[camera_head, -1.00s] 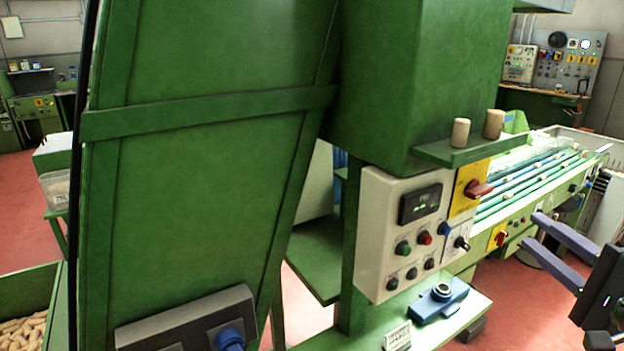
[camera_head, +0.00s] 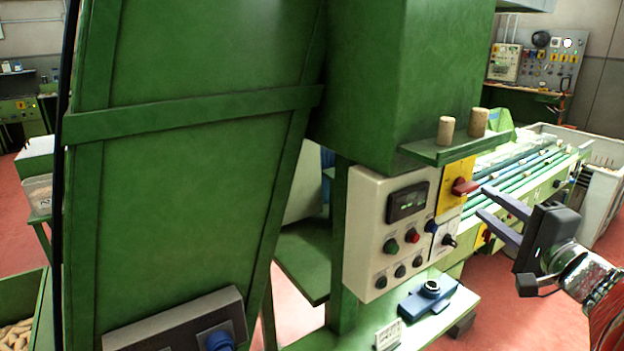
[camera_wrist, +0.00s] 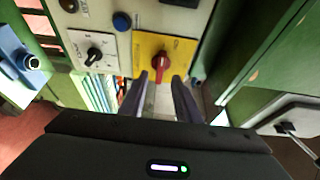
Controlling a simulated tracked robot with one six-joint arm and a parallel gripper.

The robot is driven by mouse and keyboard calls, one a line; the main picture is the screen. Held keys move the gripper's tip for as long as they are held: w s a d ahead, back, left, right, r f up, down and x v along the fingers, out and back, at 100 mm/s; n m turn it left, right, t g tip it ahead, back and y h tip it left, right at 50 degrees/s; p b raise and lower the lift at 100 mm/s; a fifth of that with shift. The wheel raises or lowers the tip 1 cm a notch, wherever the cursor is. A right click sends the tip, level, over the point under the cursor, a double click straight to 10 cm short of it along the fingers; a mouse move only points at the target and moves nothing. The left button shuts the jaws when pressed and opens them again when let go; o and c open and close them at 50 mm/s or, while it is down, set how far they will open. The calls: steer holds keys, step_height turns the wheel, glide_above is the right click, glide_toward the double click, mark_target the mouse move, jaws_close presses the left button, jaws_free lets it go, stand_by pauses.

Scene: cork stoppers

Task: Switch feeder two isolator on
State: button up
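A red rotary handle (camera_head: 465,187) sits on a yellow plate (camera_head: 452,201) at the right of a pale control panel. In the wrist view the handle (camera_wrist: 160,66) points along the picture's vertical on its yellow plate (camera_wrist: 180,46). Labels are too small to read, so I cannot tell its feeder number or setting. My gripper (camera_head: 484,201) is open and empty, fingers pointing at the plate. In the wrist view its fingertips (camera_wrist: 160,80) are on either side of the handle's lower end; contact is not visible. Another red handle on yellow (camera_head: 485,234) shows behind my gripper, partly hidden.
The pale panel (camera_head: 367,225) also carries a display, several buttons and a black selector (camera_head: 449,240). A green ledge (camera_head: 445,152) with two corks juts out just above the yellow plate. A blue device (camera_head: 428,299) lies on the green shelf below.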

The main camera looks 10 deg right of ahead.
mark_target(470, 192)
steer(key=shift+w+d, duration=0.15)
steer(key=shift+w, duration=2.4)
steer(key=shift+c, duration=0.2)
